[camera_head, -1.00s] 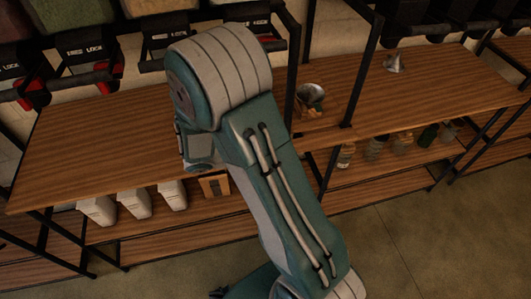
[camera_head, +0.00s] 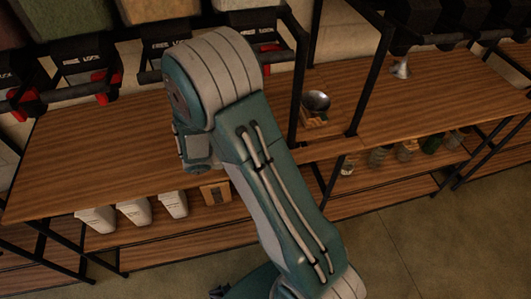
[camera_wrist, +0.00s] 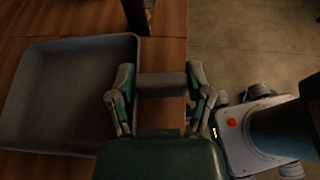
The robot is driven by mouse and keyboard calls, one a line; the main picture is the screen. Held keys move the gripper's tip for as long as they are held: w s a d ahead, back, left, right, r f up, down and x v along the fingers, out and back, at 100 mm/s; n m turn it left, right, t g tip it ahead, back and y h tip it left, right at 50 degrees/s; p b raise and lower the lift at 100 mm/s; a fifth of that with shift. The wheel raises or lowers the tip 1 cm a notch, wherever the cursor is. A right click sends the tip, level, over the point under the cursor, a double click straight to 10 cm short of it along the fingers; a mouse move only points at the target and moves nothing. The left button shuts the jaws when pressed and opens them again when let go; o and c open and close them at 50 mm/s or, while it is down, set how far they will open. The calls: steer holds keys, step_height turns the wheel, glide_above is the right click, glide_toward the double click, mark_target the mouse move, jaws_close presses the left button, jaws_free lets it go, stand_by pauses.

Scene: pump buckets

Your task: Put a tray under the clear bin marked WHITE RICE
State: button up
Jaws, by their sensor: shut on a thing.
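In the wrist view a shallow grey tray (camera_wrist: 65,95) with a raised rim lies at the left, over brown wood. My gripper (camera_wrist: 160,85) is at its right side, one finger over the rim and one outside. It is shut on a grey bar-like piece between the fingers, which looks like part of the tray; how it joins is unclear. In the head view my arm hides the gripper and tray. Clear bins (camera_head: 152,8) hang along the top, cut off by the frame. I cannot read WHITE RICE on any of them.
The long wooden counter (camera_head: 90,150) is largely clear at the left. Black posts (camera_head: 367,80) divide it. A metal bowl (camera_head: 316,100) stands on it, and a metal funnel (camera_head: 401,67) is further right. White containers (camera_head: 135,210) and jars (camera_head: 405,150) stand on the shelf below.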

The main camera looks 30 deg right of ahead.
steer(key=o, duration=1)
steer(key=shift+d, duration=0.2)
steer(key=shift+o, duration=1)
steer(key=shift+d+f, duration=0.1)
steer(key=shift+d, duration=0.15)
steer(key=shift+a, duration=0.15)
steer(key=v, duration=1.2)
